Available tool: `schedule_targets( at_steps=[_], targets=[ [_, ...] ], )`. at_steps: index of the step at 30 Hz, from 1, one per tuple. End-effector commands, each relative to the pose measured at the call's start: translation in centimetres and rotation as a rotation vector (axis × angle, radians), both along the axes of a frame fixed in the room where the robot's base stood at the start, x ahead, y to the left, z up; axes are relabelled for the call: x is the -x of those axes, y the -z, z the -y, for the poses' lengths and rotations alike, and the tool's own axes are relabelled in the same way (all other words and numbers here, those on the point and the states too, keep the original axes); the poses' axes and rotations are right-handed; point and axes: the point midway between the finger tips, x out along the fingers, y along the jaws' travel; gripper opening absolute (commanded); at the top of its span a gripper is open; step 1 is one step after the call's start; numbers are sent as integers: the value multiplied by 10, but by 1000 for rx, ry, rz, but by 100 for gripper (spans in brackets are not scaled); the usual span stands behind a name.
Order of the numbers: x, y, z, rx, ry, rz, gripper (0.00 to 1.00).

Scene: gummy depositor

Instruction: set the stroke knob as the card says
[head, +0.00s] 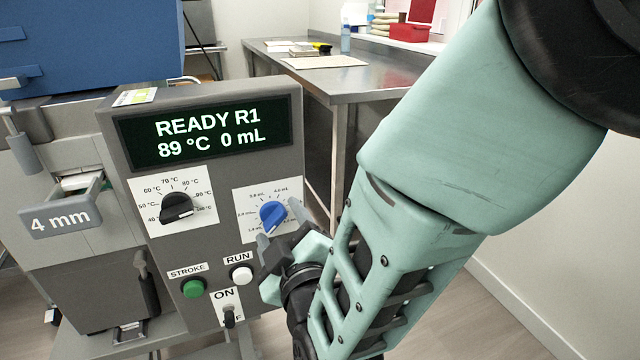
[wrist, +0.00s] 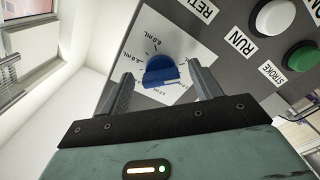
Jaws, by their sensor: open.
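The blue stroke knob (head: 271,214) sits on a white dial plate (head: 246,200) marked in mL, on the right of the grey control panel. It also shows in the wrist view (wrist: 160,70), between my fingertips. My gripper (head: 281,228) is open around the knob; in the wrist view (wrist: 161,78) one finger is on each side, with a visible gap. I cannot tell the knob's exact setting, as the fingers and arm cover part of the scale. A small card (head: 135,97) lies on top of the panel, its writing too small to read.
The display (head: 208,133) reads READY R1, 89 °C, 0 mL. A black temperature knob (head: 177,207) is left of the blue one. Below are a green STROKE button (head: 193,288), a white RUN button (head: 242,274) and an ON switch (head: 229,316). A steel table (head: 370,82) stands behind.

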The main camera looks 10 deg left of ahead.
Motion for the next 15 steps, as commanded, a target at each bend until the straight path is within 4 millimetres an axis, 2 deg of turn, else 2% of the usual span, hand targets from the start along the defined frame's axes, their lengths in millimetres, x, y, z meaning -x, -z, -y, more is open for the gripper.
schedule_targets(
  at_steps=[8, 13, 15],
  targets=[
    [-1, 0, -1, 0, 0, 0, 64],
    [-1, 0, -1, 0, 0, 0, 19],
    [-1, 0, -1, 0, 0, 0, 19]
  ],
)
